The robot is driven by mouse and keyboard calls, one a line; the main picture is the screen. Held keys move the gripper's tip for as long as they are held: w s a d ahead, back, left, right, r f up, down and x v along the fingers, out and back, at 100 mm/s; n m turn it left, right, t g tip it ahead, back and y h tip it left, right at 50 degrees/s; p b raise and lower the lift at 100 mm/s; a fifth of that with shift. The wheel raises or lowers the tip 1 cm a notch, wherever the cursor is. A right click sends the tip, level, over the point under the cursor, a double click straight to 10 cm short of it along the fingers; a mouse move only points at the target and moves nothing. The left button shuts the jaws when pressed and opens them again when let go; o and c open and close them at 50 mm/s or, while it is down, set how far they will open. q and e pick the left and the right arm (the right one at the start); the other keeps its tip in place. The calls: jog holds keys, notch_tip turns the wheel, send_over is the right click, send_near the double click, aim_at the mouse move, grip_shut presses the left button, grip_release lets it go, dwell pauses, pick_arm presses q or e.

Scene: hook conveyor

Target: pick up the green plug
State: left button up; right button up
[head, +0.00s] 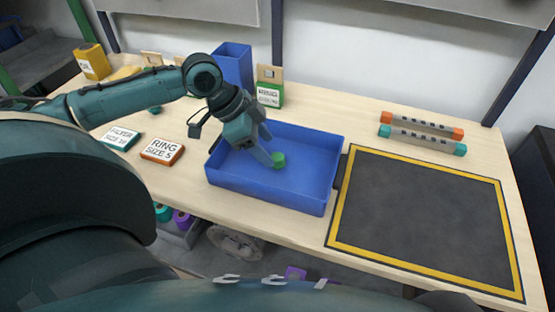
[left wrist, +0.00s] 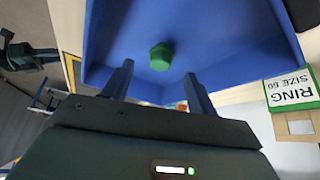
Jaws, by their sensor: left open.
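The green plug (head: 279,160) lies on the floor of the blue tray (head: 265,197). In the left wrist view the plug (left wrist: 160,56) is a small green many-sided piece, just beyond the fingertips and roughly between them. My left gripper (head: 268,158) reaches down into the tray close beside the plug. In the left wrist view my left gripper (left wrist: 159,72) has its two dark fingers apart with nothing between them. I cannot tell whether a finger touches the plug. My right gripper does not show in either view.
The tray walls stand around the gripper. A blue bin (head: 235,65) and a green ring box (head: 270,88) stand behind the tray. A dark mat with a yellow border (head: 425,215) lies to the right. Two capped bars (head: 422,139) lie behind the mat. Labelled boxes (head: 162,151) sit left.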

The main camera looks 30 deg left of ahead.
aim_at(277, 156)
pick_arm(q)
jog(key=x, duration=0.5)
jog(key=shift+w+d, duration=0.15)
jog(key=shift+d, duration=0.05)
jog(key=c, duration=1.1)
